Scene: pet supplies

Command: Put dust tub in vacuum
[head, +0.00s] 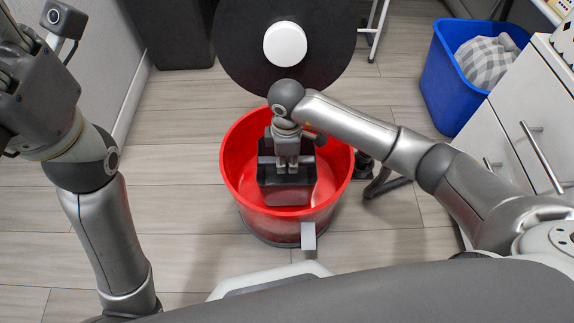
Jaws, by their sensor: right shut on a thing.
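The red round vacuum tub (233,187) stands open at the centre of the head view, with a dark base. The dust tub (286,190), a dark grey box-like piece, is within the outline of its opening. My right gripper (287,168) reaches down over the opening and is shut on the dust tub. I cannot tell whether the dust tub touches the bottom. My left gripper (20,80) is raised at the upper left edge, partly cut off, and its fingers cannot be made out.
A black disc (240,50) with a white round piece (285,44) is just behind the red tub. A blue bin (449,85) with grey checked cloth stands at upper right, beside a white drawer cabinet (520,120). The wood floor left of the tub is clear.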

